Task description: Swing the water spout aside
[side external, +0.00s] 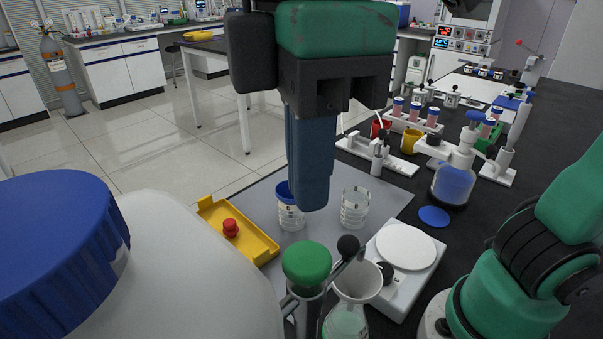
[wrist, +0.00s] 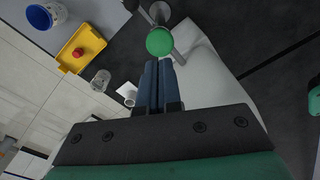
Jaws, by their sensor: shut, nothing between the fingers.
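A metal post with a round green cap (side external: 307,262) stands in front of the white carboy, and the green cap (wrist: 160,41) also shows in the wrist view just beyond my fingertips. A slanted metal arm with a black ball knob (side external: 348,246) rises beside the post on its right; I cannot tell for sure which metal part is the water spout. My gripper (side external: 308,205) points down with its blue fingers together and empty. It appears above the green cap in the side view; the wrist view (wrist: 163,65) shows the fingertips close to the cap. Contact cannot be told.
A large white carboy (side external: 190,270) with a blue lid fills the near left. A yellow tray (side external: 248,240) with a red knob, a blue-rimmed beaker (side external: 291,215) and a clear beaker (side external: 355,208) stand behind. A funnel (side external: 358,283) and a white scale (side external: 418,265) are at right.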

